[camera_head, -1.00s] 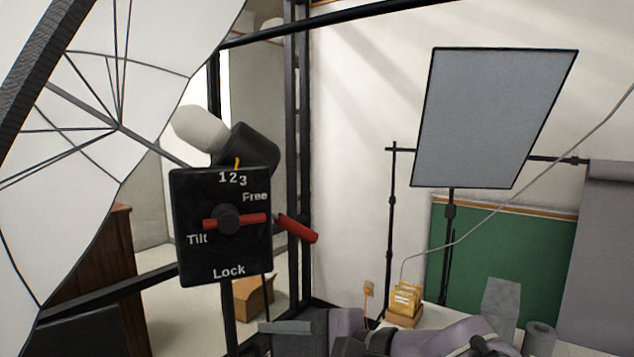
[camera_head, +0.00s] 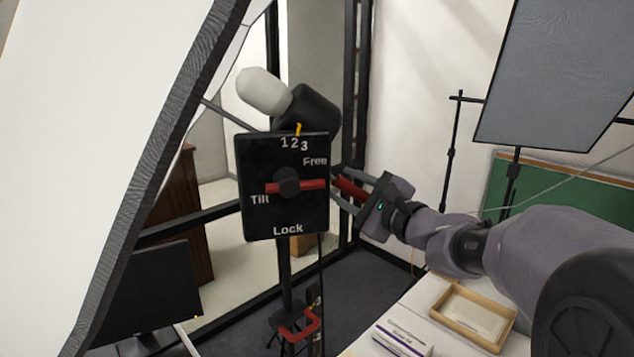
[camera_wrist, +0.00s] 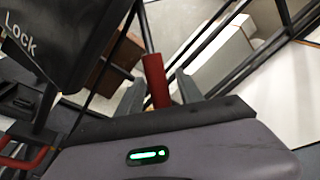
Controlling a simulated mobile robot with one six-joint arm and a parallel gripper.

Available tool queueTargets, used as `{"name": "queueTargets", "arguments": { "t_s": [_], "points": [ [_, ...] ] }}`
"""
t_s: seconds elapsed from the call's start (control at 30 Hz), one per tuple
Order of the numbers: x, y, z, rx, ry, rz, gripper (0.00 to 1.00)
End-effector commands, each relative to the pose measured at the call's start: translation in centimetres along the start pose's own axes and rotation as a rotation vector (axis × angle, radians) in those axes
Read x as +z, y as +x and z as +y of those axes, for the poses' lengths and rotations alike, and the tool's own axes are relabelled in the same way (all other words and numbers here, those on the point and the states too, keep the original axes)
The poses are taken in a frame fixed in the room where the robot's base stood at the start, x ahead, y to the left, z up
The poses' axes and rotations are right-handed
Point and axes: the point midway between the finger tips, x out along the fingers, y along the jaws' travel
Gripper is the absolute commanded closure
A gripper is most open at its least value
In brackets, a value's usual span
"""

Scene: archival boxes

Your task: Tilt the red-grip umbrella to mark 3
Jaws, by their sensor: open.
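The white umbrella (camera_head: 110,100) fills the left of the head view. A black panel (camera_head: 258,222) carries the marks 1, 2, 3 and the words Free, Tilt and Lock. Its red lever (camera_head: 312,185) lies nearly level, with its left end by Tilt. A yellow pointer (camera_head: 298,129) stands above the numbers, around 2 and 3; the exact reading is unclear. The red grip (camera_head: 349,188) sticks out right of the panel. My gripper (camera_head: 335,184) is open, with its fingers on either side of the grip. In the wrist view the red grip (camera_wrist: 155,80) rises between the fingers.
A lamp head (camera_head: 310,112) sits behind the panel's top. A lower clamp with a red handle (camera_head: 300,330) is on the stand below. A monitor (camera_head: 145,295) stands at lower left. A wooden tray (camera_head: 447,327) and a white box (camera_head: 402,340) lie at lower right.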

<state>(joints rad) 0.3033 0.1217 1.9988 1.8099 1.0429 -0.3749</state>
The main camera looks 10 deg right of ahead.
Motion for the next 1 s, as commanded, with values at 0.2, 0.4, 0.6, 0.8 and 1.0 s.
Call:
{"name": "queueTargets", "arguments": {
  "t_s": [0.2, 0.4, 0.6, 0.8, 1.0],
  "points": [
    [-0.01, 1.12, 0.04, 0.001, -0.001, 0.001, 0.57],
    [-0.01, 1.10, 0.05, 0.001, -0.001, 0.001, 0.61],
    [-0.01, 1.08, 0.04, 0.001, -0.001, 0.001, 1.00],
    [-0.01, 1.07, 0.04, 0.001, -0.001, 0.001, 1.00],
    [-0.01, 1.07, 0.04, 0.001, -0.001, 0.001, 1.00]
  ]
}}
